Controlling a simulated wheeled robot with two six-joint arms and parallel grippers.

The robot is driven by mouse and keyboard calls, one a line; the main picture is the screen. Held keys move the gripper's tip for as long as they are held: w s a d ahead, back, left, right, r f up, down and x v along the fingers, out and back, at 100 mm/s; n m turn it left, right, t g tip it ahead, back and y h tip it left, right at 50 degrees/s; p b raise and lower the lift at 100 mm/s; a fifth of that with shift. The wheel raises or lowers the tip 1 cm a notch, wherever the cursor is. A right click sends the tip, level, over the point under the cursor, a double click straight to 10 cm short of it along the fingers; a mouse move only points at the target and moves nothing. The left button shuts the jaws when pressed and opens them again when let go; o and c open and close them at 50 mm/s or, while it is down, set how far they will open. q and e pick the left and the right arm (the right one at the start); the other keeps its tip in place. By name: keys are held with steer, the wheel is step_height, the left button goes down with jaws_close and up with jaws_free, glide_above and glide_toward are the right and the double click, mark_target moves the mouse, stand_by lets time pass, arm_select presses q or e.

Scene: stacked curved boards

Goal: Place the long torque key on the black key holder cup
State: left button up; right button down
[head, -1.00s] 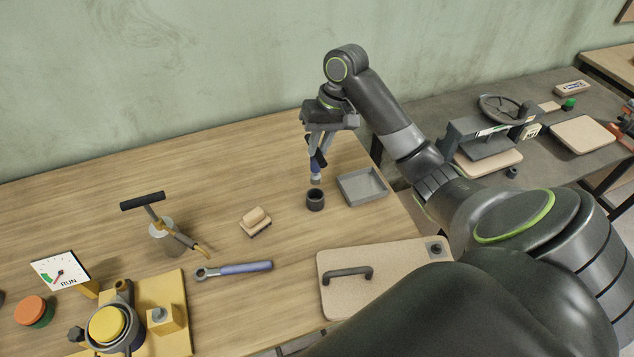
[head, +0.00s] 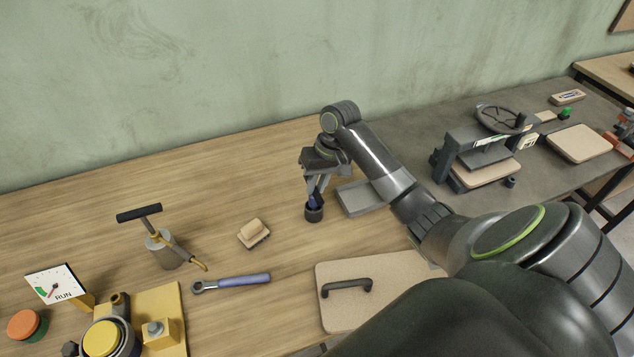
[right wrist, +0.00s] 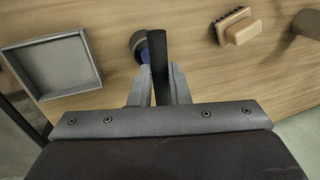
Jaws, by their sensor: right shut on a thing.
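The black key holder cup (head: 314,215) stands upright on the wooden table, left of the grey tray. My right gripper (head: 315,188) points down right above it, shut on the long torque key (head: 313,201), a black and blue tool held roughly upright. The key's lower blue part is at the cup's mouth and seems to go inside; its tip is hidden. In the right wrist view the black shaft (right wrist: 158,55) runs between the fingers (right wrist: 160,85), with the cup (right wrist: 138,42) just beyond. My left gripper is not in view.
A shallow grey tray (head: 350,208) lies close right of the cup. A blue-handled wrench (head: 240,281), a wooden brush (head: 253,231) and a beige board with a handle (head: 333,314) lie nearer. A hand pump-like tool (head: 165,250) stands left. Table behind the cup is clear.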

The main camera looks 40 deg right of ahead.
steer(key=c, duration=1.4)
jaws_free()
steer(key=shift+o, duration=0.2)
steer(key=v, duration=1.2)
